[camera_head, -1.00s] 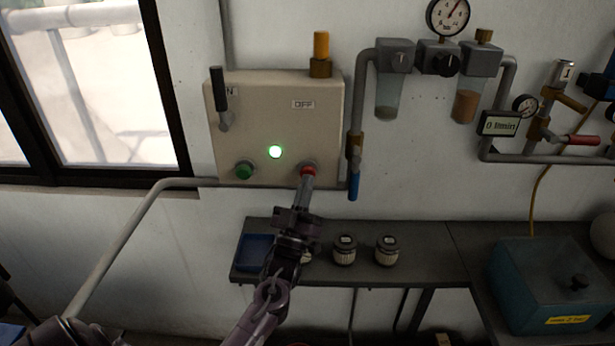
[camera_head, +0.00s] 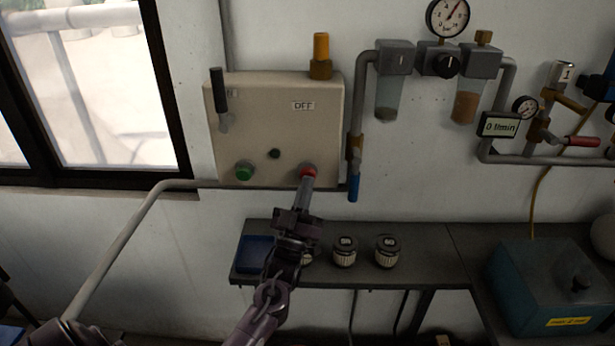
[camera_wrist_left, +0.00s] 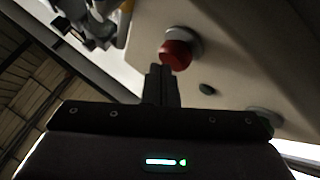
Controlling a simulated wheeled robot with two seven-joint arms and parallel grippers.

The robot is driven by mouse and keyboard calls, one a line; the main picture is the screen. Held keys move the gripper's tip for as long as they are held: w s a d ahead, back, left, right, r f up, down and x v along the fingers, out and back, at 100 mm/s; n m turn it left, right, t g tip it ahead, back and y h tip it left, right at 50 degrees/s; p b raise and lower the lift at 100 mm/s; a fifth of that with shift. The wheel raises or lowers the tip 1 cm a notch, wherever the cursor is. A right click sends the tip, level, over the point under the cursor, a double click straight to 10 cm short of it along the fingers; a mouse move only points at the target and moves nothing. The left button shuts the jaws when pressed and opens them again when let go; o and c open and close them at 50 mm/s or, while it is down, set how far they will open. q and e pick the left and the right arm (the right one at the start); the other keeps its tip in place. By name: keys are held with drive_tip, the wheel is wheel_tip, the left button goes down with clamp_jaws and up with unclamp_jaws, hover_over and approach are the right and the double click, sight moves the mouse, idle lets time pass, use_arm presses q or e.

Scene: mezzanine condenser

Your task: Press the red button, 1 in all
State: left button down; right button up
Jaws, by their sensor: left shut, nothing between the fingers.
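The red button (camera_head: 308,169) sits at the lower right of a beige control box (camera_head: 281,130) on the wall. It also shows in the left wrist view (camera_wrist_left: 176,54), just beyond the fingertips. My left gripper (camera_head: 306,181) is shut and empty, its tips at the lower edge of the red button; I cannot tell whether they touch it. The shut fingers also show in the left wrist view (camera_wrist_left: 159,78). A small indicator lamp (camera_head: 274,153) on the box is dark. A green button (camera_head: 244,171) is at the lower left of the box. My right gripper is not in view.
A lever (camera_head: 219,95) stands at the box's left. A pipe with a blue-handled valve (camera_head: 353,187) runs close to its right side. A teal box (camera_head: 540,285) stands at right.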

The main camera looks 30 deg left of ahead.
use_arm(q)
drive_tip(key=shift+s+d, duration=0.35)
drive_tip(key=shift+s, duration=0.25)
drive_tip(key=s+d, duration=0.1)
drive_tip(key=s+p, duration=0.1)
drive_tip(key=s, duration=0.1)
drive_tip(key=s+d+p, duration=0.1)
drive_tip(key=shift+s+d, duration=0.15)
drive_tip(key=shift+d, duration=0.15)
idle(0.7)
